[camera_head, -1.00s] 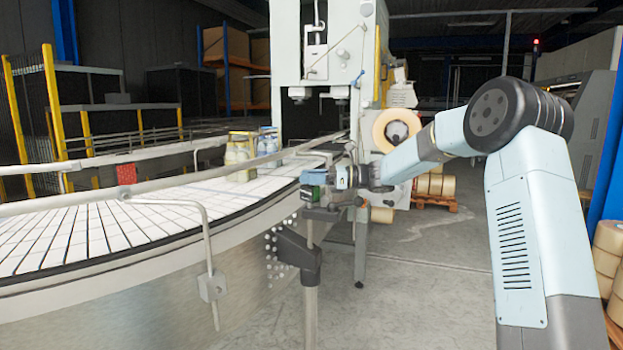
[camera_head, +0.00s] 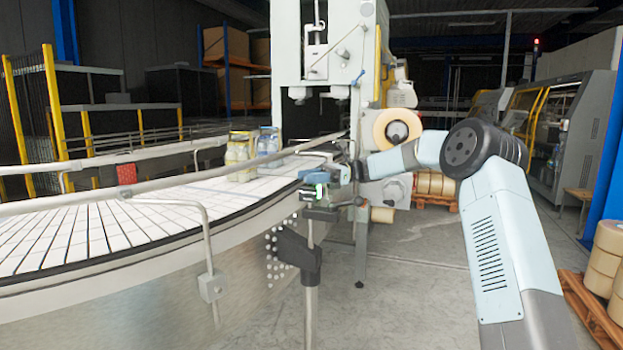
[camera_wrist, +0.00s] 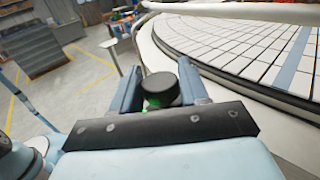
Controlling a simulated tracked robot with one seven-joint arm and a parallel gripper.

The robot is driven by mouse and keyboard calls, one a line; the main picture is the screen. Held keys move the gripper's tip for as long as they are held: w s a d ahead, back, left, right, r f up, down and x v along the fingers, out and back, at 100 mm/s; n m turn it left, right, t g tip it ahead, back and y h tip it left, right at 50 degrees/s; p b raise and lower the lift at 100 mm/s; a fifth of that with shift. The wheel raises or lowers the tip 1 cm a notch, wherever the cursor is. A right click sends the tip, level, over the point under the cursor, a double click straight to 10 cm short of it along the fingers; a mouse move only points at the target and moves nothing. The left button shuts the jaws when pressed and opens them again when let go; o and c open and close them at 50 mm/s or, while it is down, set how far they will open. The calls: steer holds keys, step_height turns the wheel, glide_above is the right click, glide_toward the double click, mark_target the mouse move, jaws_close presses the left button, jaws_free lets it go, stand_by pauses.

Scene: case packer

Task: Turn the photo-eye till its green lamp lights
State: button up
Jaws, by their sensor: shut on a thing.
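The photo-eye (camera_head: 311,193) is a small dark green-cased unit on a bracket beside the curved conveyor. My gripper (camera_head: 328,178) is at the photo-eye, at the conveyor's edge. In the wrist view the photo-eye's round dark top (camera_wrist: 160,88) sits between the two blue fingers of my gripper (camera_wrist: 160,85), which are shut on it. A little green shows below that top. The photo-eye's front face is hidden in the wrist view.
The white slatted conveyor (camera_head: 90,228) curves past on the left, with a guide rail (camera_head: 150,185) along its edge. Jars (camera_head: 240,155) stand on it near the machine (camera_head: 330,45). A bracket post (camera_head: 311,300) stands below the photo-eye.

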steer(key=o, duration=0.9)
steer(key=shift+o, duration=0.2)
steer(key=v, duration=1.3)
steer(key=shift+w+d, duration=0.25)
